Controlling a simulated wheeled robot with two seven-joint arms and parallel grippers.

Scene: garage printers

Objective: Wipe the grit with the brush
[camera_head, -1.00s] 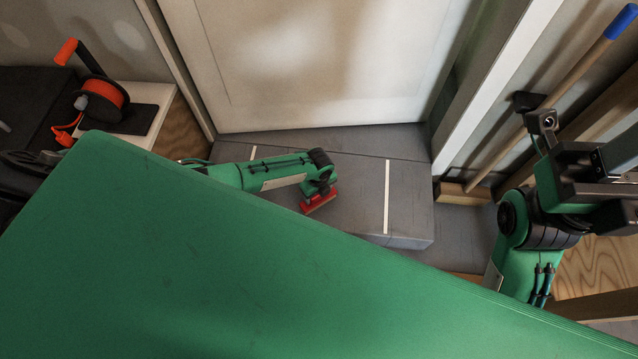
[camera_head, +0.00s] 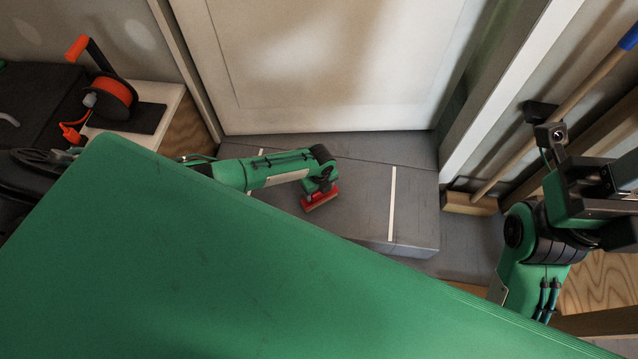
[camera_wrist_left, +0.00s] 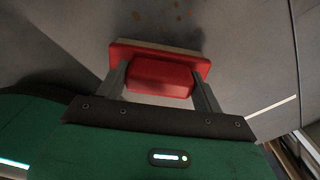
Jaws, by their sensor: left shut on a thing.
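My left gripper (camera_head: 322,191) reaches over the grey step in front of the white door. It is shut on the red brush (camera_head: 318,203), which is low at the step's top. In the left wrist view the brush (camera_wrist_left: 160,75) sits between the two grey fingers, with its pale edge on the far side. Whether it touches the surface is unclear. Small brown specks of grit (camera_wrist_left: 163,13) lie beyond the brush at the top of that view. The grit is too small to make out in the head view. My right gripper (camera_head: 600,205) is at the right edge, its fingers unclear.
The grey step (camera_head: 360,225) has white stripes and an edge on its right. The white door (camera_head: 320,70) stands behind it. An orange cable reel (camera_head: 108,95) is at the left, and a blue-tipped wooden pole (camera_head: 570,100) leans at the right.

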